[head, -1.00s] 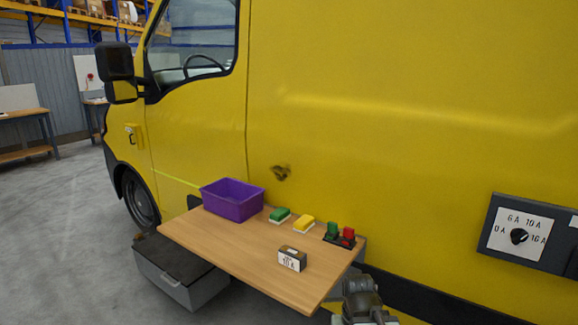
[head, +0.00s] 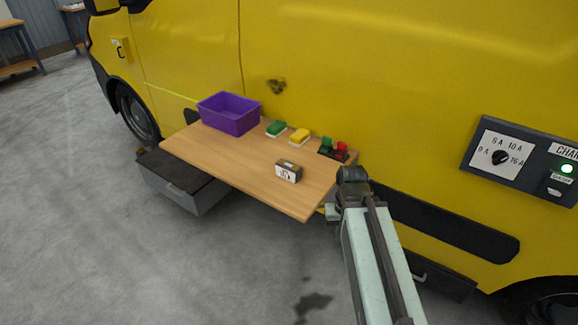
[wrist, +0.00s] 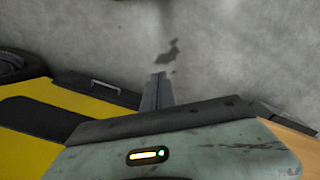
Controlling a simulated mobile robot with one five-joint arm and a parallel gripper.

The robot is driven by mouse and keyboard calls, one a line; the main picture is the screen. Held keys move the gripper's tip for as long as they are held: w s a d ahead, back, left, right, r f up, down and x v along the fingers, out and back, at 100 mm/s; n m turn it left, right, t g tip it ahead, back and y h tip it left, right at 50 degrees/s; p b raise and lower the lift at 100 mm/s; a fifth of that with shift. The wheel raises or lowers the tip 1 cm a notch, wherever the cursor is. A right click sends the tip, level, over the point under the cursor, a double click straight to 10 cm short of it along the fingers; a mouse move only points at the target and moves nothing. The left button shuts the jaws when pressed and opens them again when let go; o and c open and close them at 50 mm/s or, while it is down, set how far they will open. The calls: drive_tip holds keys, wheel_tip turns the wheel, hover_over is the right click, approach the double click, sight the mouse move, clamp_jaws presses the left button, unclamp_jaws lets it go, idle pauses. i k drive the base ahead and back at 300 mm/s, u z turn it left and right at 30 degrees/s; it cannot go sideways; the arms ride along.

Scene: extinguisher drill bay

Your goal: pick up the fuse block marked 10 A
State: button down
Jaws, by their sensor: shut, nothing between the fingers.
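A small dark fuse block (head: 288,171) with a white label on its front stands on the wooden tabletop (head: 235,172), near its front right part. The label's marking is too small to read surely. It is the only such block I see on the table. My arm reaches up at the right of the head view, its dark joint beside the table's right edge. My gripper (wrist: 158,76) shows in the wrist view as narrow dark fingers, shut and empty, against the grey floor. The block does not show in the wrist view, and the gripper is apart from it.
A purple bin (head: 230,114), a green block (head: 275,129), a yellow block (head: 299,136) and a black base with green and red parts (head: 334,149) stand along the table's back. The yellow van (head: 350,70) rises behind, with a dial panel (head: 499,155). Floor in front is clear.

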sight(289, 171)
drive_tip(key=u, duration=3.85)
drive_tip(key=k, duration=1.45)
drive_tip(key=z, duration=0.95)
drive_tip(key=i, duration=1.05)
drive_tip(key=u, duration=0.05)
